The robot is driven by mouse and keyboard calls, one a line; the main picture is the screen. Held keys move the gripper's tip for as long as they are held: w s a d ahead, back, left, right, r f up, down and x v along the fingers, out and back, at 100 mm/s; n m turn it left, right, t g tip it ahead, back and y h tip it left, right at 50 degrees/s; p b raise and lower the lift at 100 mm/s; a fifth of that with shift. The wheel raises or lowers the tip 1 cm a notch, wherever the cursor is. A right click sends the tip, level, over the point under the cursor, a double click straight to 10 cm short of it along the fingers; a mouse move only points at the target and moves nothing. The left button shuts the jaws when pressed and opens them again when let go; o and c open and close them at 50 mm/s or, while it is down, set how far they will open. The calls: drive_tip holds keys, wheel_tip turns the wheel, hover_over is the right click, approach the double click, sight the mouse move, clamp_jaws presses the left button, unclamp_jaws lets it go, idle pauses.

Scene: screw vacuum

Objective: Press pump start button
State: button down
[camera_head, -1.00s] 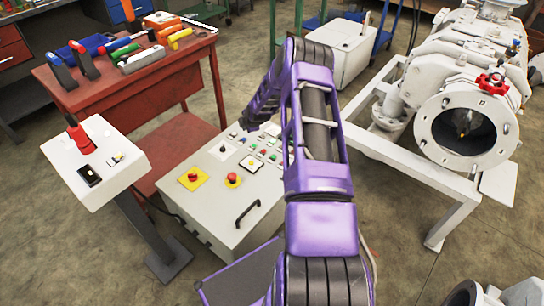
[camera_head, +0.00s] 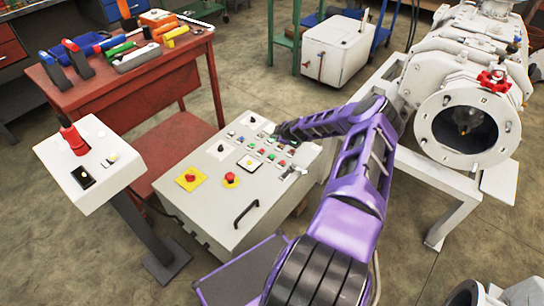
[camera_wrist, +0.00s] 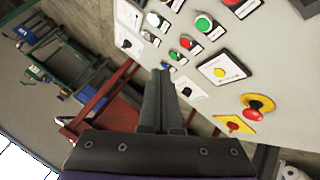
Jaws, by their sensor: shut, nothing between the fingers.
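The grey control box (camera_head: 212,208) has a sloped panel with rows of small green, red, white and blue buttons and black knobs. In the wrist view the panel (camera_wrist: 285,62) fills the upper right. It shows a large green button (camera_wrist: 204,23), a smaller green button (camera_wrist: 175,56) and red buttons beside them. Labels are too small to read, so I cannot tell which is the pump start button. My gripper (camera_wrist: 163,74) is shut and empty, its tips near the panel's lower buttons; contact cannot be told. In the head view my gripper (camera_head: 279,132) is over the panel's far edge.
A white pedestal (camera_head: 88,165) stands left. A red tool bench (camera_head: 130,90) is behind, a large white pump (camera_head: 465,125) at right.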

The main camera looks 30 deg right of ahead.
drive_tip(key=b, duration=0.2)
hover_over(272, 156)
drive_tip(key=s, duration=0.1)
drive_tip(key=f, duration=0.6)
drive_tip(key=shift+d, duration=0.2)
drive_tip(key=shift+f, duration=1.45)
drive_tip(key=shift+f, duration=0.1)
idle(0.3)
drive_tip(key=shift+f, duration=0.3)
drive_tip(key=shift+f, duration=0.45)
idle(0.6)
drive_tip(key=shift+r+p, duration=0.1)
drive_tip(key=shift+p, duration=0.2)
drive_tip(key=shift+r, duration=0.75)
